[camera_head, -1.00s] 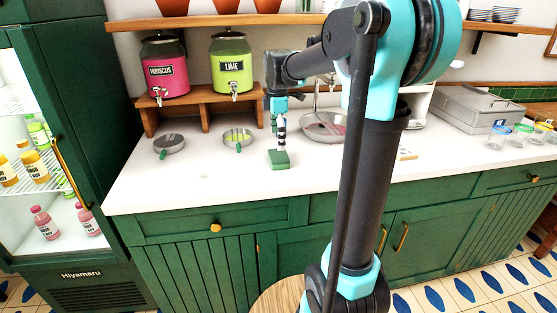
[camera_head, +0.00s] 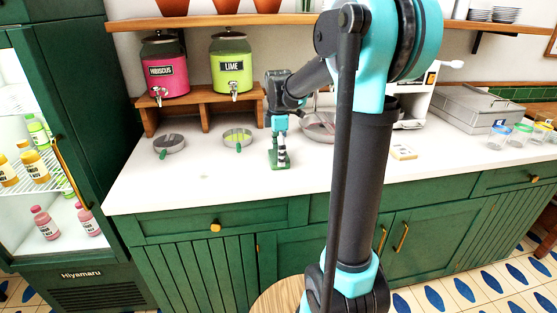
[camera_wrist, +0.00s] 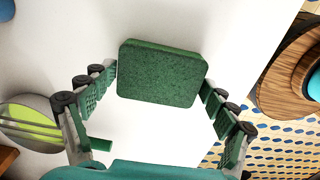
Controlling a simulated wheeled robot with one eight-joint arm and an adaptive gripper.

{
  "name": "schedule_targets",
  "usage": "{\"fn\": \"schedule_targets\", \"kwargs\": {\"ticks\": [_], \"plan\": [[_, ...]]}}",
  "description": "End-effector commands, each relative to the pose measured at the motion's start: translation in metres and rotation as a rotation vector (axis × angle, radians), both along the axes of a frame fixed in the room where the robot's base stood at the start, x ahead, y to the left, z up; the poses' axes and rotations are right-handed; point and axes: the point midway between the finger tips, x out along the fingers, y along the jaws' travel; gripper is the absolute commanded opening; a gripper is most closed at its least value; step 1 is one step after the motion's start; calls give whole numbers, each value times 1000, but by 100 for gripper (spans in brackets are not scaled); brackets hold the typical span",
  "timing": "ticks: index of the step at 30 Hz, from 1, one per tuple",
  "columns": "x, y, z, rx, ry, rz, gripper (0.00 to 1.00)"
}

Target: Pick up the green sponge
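The green sponge (camera_wrist: 161,75) is a thick dark green block with rounded corners, lying flat on the white counter. It fills the upper middle of the wrist view and shows low at my gripper's tips in the head view (camera_head: 280,166). My gripper (camera_wrist: 160,80) points down over it, with one finger beside its left edge and one beside its right edge. The fingers are spread about the sponge's width apart. The fingertips are very close to the sponge's sides; I cannot tell whether they touch. My gripper also shows in the head view (camera_head: 279,157).
Two round strainers (camera_head: 169,145) (camera_head: 237,138) lie left of my gripper, before the drink dispensers (camera_head: 232,68) on a wooden riser (camera_head: 185,104). A small pale block (camera_head: 403,152) lies further right. The counter's front left is clear.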

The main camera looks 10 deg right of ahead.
Motion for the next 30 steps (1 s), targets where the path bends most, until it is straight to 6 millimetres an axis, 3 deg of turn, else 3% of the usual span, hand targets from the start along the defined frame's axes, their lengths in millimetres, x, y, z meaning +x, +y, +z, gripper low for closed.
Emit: {"fn": "schedule_targets", "kwargs": {"ticks": [13, 19, 23, 30], "plan": [[0, 0, 1, 0, 0, 0, 69], [0, 0, 14, 0, 0, 0, 69], [0, 0, 37, 0, 0, 0, 69], [0, 0, 104, 0, 0, 0, 69]]}}
